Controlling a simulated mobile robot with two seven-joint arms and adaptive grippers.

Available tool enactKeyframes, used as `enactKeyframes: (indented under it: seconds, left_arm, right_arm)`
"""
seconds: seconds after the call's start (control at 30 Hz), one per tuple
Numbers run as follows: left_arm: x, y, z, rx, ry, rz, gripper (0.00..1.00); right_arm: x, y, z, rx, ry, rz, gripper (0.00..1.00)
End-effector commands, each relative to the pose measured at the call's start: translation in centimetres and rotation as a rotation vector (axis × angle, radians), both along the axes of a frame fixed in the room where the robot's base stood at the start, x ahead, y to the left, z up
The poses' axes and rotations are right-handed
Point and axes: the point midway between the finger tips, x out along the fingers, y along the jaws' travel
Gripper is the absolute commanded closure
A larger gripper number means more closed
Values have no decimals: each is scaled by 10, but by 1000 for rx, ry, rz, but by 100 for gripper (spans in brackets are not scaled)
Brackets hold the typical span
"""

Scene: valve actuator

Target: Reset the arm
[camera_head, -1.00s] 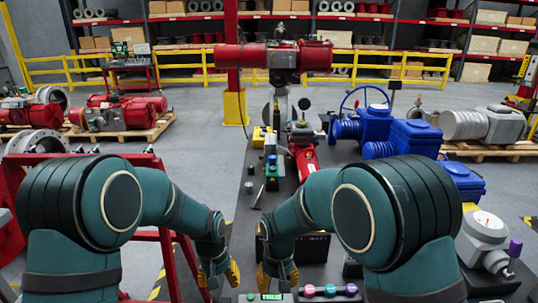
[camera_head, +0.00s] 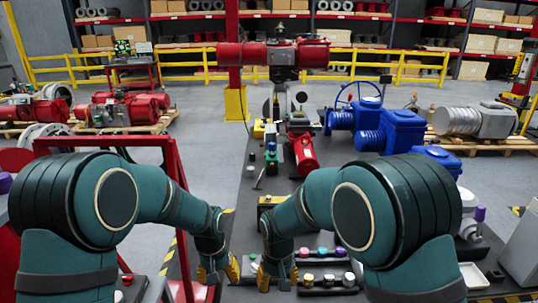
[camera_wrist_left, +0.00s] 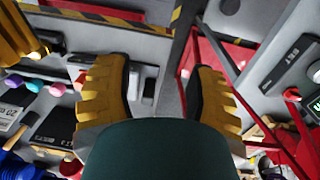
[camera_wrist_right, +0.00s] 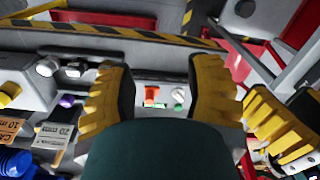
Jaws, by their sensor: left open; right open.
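My left gripper (camera_head: 218,270) hangs low at the near edge of the dark workbench (camera_head: 240,200), with yellow fingers. In the left wrist view its fingers (camera_wrist_left: 160,78) are spread with nothing between them. My right gripper (camera_head: 277,277) hangs just right of it, over the near end of the bench. In the right wrist view its fingers (camera_wrist_right: 165,80) are also spread and empty; a pale panel with small buttons (camera_wrist_right: 155,98) shows beyond the gap. Both of my arms are bent downward in front of me.
A row of coloured knobs (camera_head: 328,280) lies right of my right gripper. A red frame (camera_head: 165,160) stands at left, a grey box (camera_head: 522,245) at right. Open floor (camera_head: 215,125) lies beyond.

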Motion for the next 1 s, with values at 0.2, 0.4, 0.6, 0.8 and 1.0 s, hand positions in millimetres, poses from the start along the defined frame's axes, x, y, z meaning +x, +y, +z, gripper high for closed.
enactKeyframes:
  seconds: [0.2,0.4,0.6,0.8,1.0]
  left_arm:
    - [-27,-2,-68,-64,-7,6,45]
    - [-65,-8,-133,-137,-30,26,45]
    - [-126,-18,-200,-226,-70,77,45]
    - [-167,-26,-227,-277,-120,124,45]
    - [-177,-28,-231,-288,-137,139,45]
  right_arm:
    - [-21,-25,-72,78,13,-65,48]
    - [-55,-47,-139,168,7,-154,48]
    - [-111,-69,-208,280,-21,-300,48]
    - [-151,-79,-234,347,-69,-415,48]
    - [-160,-81,-237,363,-89,-449,48]
